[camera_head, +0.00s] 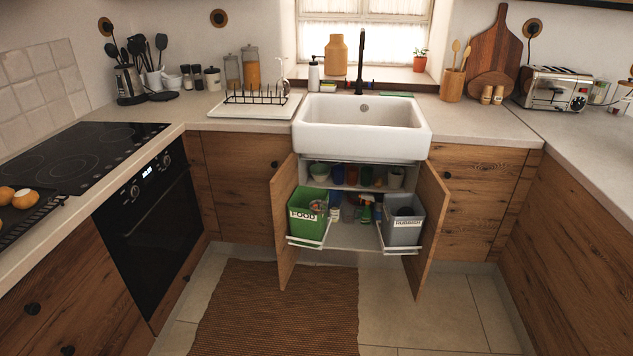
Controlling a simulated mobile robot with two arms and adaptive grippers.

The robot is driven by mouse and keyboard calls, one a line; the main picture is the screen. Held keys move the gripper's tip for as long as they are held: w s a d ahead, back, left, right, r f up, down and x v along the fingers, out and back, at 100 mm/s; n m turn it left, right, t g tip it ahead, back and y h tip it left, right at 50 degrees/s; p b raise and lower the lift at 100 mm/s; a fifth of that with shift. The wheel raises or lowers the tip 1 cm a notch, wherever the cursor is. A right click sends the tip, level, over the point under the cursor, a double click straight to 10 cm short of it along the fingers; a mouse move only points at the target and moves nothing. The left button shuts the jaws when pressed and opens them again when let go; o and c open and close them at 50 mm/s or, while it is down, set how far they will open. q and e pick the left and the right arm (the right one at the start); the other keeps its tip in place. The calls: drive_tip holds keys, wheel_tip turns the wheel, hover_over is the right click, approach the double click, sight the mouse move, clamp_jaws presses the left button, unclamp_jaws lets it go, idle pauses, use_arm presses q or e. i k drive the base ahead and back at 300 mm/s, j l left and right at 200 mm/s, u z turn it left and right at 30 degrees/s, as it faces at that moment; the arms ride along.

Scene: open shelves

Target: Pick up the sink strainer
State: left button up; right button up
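I cannot make out a sink strainer for certain. The white sink (360,138) stands under the window, and a small dark round spot (364,107) shows on its inner back wall. The sink's floor is mostly hidden by its front wall. Below it, the cabinet stands open, with a green bin labelled FOOD (305,228) on the left and a grey bin (404,232) on the right. Something small, pale and reddish (316,206) is at the green bin's top; I cannot tell what it is. Neither of my grippers is in view.
Two open wooden doors, left (284,220) and right (429,230), stick out into the room. A dish rack (256,97) is left of the sink and a black faucet (361,62) behind it. A brown rug (275,310) covers clear floor in front.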

sight(318, 202)
drive_tip(key=i+u, duration=0.1)
drive_tip(key=i, duration=0.85)
drive_tip(key=i+l+u, duration=0.1)
drive_tip(key=i, duration=0.8)
drive_tip(key=l, duration=0.1)
